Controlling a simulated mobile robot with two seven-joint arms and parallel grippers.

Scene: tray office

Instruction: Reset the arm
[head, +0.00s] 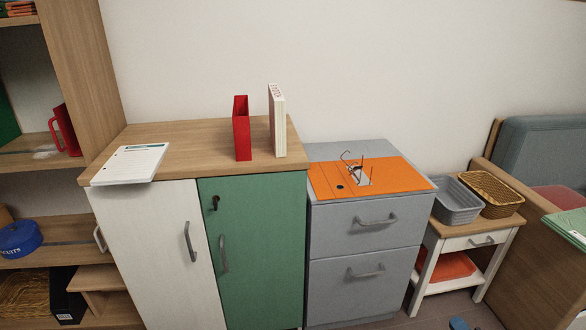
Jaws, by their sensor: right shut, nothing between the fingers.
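My right gripper (458,323) shows only as a small bluish tip at the bottom edge, right of centre. It is shut with nothing in it, low in front of the grey drawer cabinet and the small side table. The rest of it and its arm are out of view. My left gripper and arm are not in view.
A wood-topped cabinet (190,133) holds papers (130,164), a red holder (241,128) and a white book or binder (277,120). Grey (455,205) and brown (490,195) baskets stand on a side table (455,243).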

